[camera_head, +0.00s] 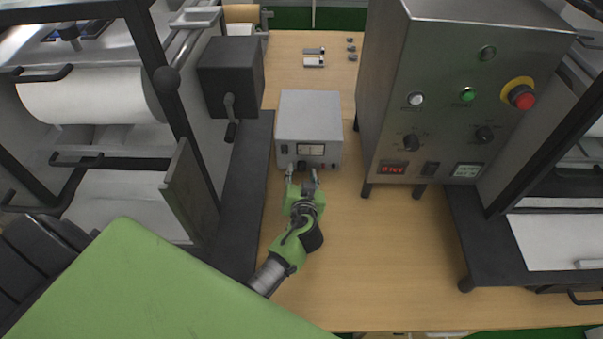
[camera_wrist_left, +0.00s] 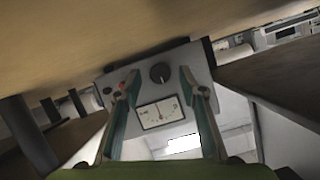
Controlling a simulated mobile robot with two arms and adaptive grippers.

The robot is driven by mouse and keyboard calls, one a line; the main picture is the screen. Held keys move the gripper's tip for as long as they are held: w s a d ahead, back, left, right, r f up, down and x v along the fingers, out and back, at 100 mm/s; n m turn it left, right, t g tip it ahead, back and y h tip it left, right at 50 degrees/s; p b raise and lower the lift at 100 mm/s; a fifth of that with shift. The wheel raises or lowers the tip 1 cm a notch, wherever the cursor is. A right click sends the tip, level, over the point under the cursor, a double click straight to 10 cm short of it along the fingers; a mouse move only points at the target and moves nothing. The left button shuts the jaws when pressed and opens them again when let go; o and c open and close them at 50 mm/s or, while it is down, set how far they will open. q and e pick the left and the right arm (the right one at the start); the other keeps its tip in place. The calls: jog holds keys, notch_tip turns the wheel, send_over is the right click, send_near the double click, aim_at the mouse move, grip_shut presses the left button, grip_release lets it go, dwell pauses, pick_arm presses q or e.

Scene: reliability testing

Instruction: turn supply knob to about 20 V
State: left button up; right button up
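The supply is a grey box (camera_head: 309,116) on the wooden table, with a white-faced needle meter (camera_head: 311,149) on its front. In the left wrist view the scene is upside down, and the black round supply knob (camera_wrist_left: 160,72) shows beside the meter (camera_wrist_left: 160,112). The meter's needle stands near mid-scale; its numbers are too small to read. My left gripper (camera_head: 303,172) is open in front of the supply's lower front. In the left wrist view its fingers (camera_wrist_left: 160,86) stand apart on either side of the knob, with a gap visible on both sides. My right gripper is not in view.
A steel control cabinet (camera_head: 450,90) with buttons, knobs and displays stands close to the right. A dark crank box (camera_head: 231,78) and a roller machine (camera_head: 85,97) stand to the left. Small parts (camera_head: 314,58) lie behind the supply. The front table is clear right of my arm.

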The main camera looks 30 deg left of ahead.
pick_arm(q)
jog(key=shift+w+a+f, duration=0.25)
jog(key=shift+w+a, duration=0.1)
jog(key=shift+w, duration=0.25)
grip_shut()
